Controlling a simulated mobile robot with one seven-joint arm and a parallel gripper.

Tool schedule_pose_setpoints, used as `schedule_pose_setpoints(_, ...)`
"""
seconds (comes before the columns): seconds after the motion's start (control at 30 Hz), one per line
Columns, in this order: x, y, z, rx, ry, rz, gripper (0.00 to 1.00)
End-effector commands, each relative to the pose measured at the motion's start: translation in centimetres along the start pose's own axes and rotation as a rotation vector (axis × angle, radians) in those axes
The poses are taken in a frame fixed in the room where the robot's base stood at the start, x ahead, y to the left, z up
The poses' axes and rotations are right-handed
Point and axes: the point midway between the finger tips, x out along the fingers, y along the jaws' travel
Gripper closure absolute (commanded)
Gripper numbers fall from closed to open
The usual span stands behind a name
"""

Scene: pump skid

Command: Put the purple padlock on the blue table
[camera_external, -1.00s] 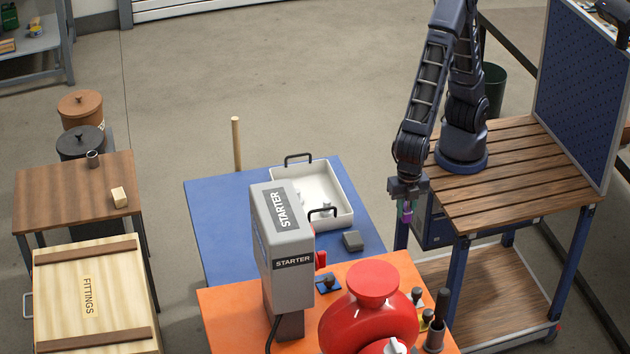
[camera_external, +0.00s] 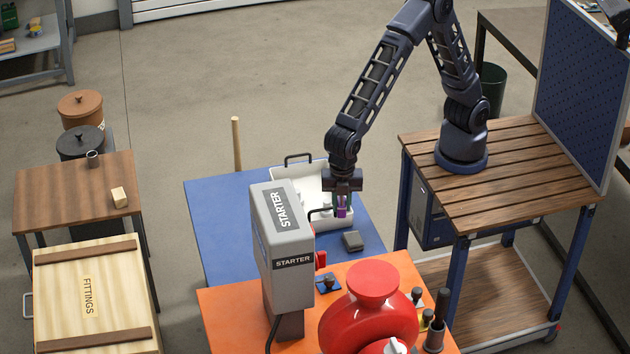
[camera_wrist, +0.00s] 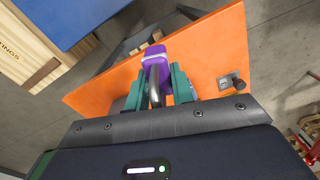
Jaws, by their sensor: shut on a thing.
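The purple padlock (camera_wrist: 155,60) is between the green-tipped fingers of my gripper (camera_wrist: 157,88) in the wrist view, with its metal shackle toward the palm. In the external view, the padlock (camera_external: 341,211) shows as a small purple patch below my gripper (camera_external: 342,200). My gripper is shut on it and appears to hold it in the air in front of the white tray's right side. The blue table (camera_external: 220,225) has clear surface at its left. The grey starter box hides part of the table.
A white tray (camera_external: 283,176) with black handles stands on the blue table. A grey block (camera_external: 352,241) lies near the tray. The tall starter box (camera_external: 285,235) and a red pump (camera_external: 370,320) stand on the orange table (camera_external: 230,305). A wooden post (camera_external: 237,143) rises behind the blue table.

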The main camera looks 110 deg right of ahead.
Motion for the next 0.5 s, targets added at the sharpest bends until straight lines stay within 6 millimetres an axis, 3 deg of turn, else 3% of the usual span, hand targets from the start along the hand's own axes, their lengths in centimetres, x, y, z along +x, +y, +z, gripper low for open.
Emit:
schedule_pose_setpoints(0.03, 0.6, 2.4, 0.7, 0.034, 0.0, -0.001, 1.0)
schedule_pose_setpoints(0.1, 1.2, 5.2, 1.7, 0.075, 0.001, -0.002, 1.0)
schedule_pose_setpoints(0.5, 5.2, 20.2, 10.0, 0.299, 0.001, 0.002, 1.0)
